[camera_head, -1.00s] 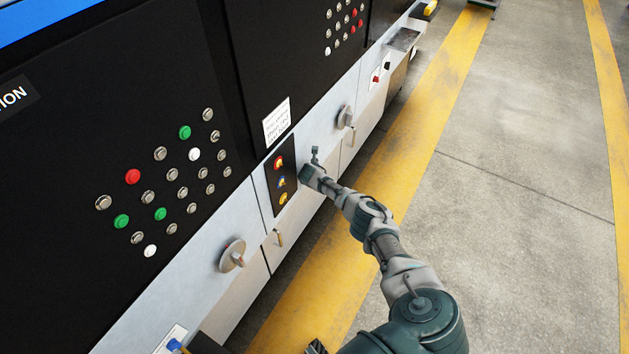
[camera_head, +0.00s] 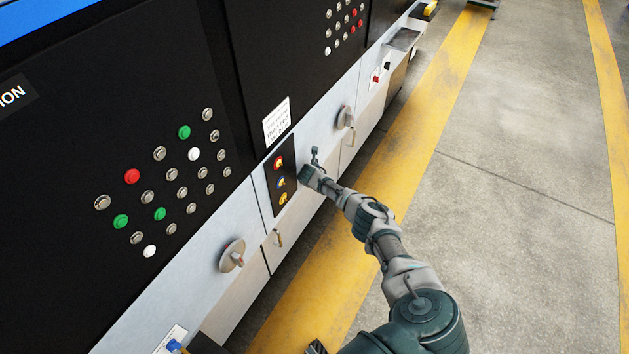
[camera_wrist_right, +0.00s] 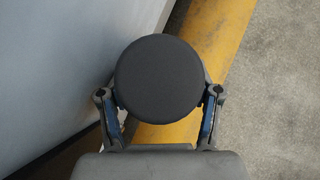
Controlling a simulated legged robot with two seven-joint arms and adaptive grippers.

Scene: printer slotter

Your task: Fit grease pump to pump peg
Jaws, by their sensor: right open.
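My right gripper (camera_head: 308,173) is beside the small black panel on the machine's grey lower front. In the right wrist view my right gripper (camera_wrist_right: 160,93) has its two fingers spread, one on each side of a dark round disc (camera_wrist_right: 159,78). I cannot tell whether the fingers touch the disc, or whether it is the grease pump. The disc hides what lies behind it. Two round metal plates with short pegs, a near one (camera_head: 231,256) and a far one (camera_head: 345,117), stand out from the machine front; I cannot tell which is the pump peg. My left gripper is not in view.
The black panel (camera_head: 281,176) carries red, blue and yellow parts. Button rows (camera_head: 170,175) cover the machine's black upper front. A small handle (camera_head: 279,238) projects below the panel. A blue part (camera_head: 176,346) shows at lower left. The concrete floor (camera_head: 530,130) at right is clear.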

